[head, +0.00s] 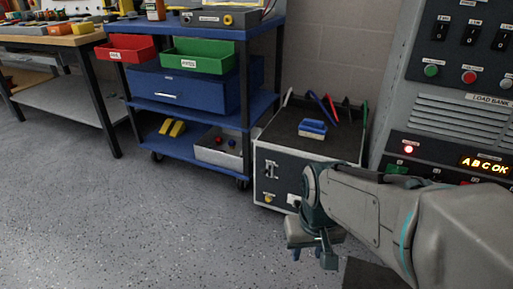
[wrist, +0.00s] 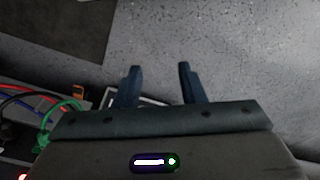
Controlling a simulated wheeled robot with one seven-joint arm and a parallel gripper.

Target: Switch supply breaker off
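My gripper (head: 312,256) hangs low over the floor in front of the dark-topped case (head: 268,178). In the wrist view its two fingers (wrist: 158,74) are apart with nothing between them, so it is open and empty. No switch in view can be read as the supply breaker. Three black toggle switches (head: 470,33) sit on the grey load bank cabinet (head: 463,130) at right; their labels are too small to read. A small white fitting (head: 293,200) shows on the case front, just above my gripper. My arm hides part of the case and the cabinet's lower front.
A blue cart (head: 190,117) with red and green bins stands left of the case. A workbench (head: 60,38) is at far left. A blue tray (head: 312,128) lies on the case. Coloured cables (wrist: 50,120) show in the wrist view. The floor (head: 120,220) at left is clear.

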